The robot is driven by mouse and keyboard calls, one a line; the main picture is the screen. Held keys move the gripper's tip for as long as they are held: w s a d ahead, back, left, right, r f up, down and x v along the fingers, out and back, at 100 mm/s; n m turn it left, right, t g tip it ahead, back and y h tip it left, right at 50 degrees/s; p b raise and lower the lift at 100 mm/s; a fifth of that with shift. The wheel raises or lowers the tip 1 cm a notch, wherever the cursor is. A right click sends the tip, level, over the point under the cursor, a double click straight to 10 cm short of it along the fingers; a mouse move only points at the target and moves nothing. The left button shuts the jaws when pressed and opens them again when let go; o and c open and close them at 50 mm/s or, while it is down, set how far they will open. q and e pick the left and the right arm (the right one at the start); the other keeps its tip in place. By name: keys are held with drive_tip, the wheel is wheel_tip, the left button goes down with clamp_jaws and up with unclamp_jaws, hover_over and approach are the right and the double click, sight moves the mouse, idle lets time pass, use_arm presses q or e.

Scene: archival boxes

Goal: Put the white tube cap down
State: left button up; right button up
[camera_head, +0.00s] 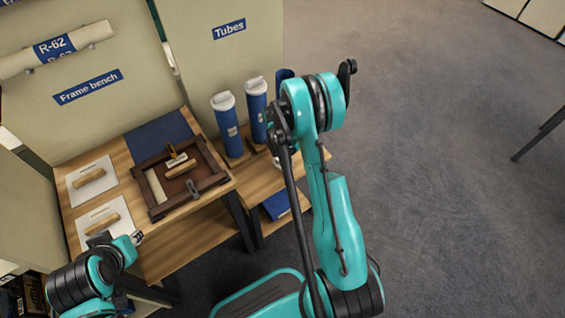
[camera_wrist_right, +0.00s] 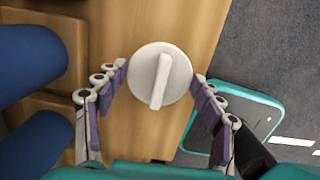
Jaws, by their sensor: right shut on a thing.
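The white tube cap (camera_wrist_right: 148,80), a round disc with a raised bar across it, is between the fingers of my right gripper (camera_wrist_right: 161,73) in the right wrist view. The fingers are shut on its two sides, above a wooden surface (camera_wrist_right: 190,25). In the head view my right arm largely hides this gripper. Two blue tubes with white tops, a left one (camera_head: 228,128) and a middle one (camera_head: 257,112), stand upright on the wooden bench. A third blue tube (camera_head: 284,76) is partly hidden by my arm. My left gripper (camera_head: 138,238) is at lower left; its jaws are too small to read.
A dark wooden frame (camera_head: 207,182) with small tools lies on the frame bench, beside two white boards with wooden handles (camera_head: 88,182). Blue tubes (camera_wrist_right: 32,65) stand close left of my right gripper in the wrist view. Open grey floor (camera_head: 440,150) lies to the right.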

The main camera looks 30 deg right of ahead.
sight(282, 160)
wheel_tip(282, 160, down, 3)
drive_tip(key=shift+f+b, duration=0.1)
drive_tip(key=shift+b, duration=0.45)
drive_tip(key=shift+r, duration=0.2)
drive_tip(key=shift+f, duration=0.1)
drive_tip(key=o, duration=0.9)
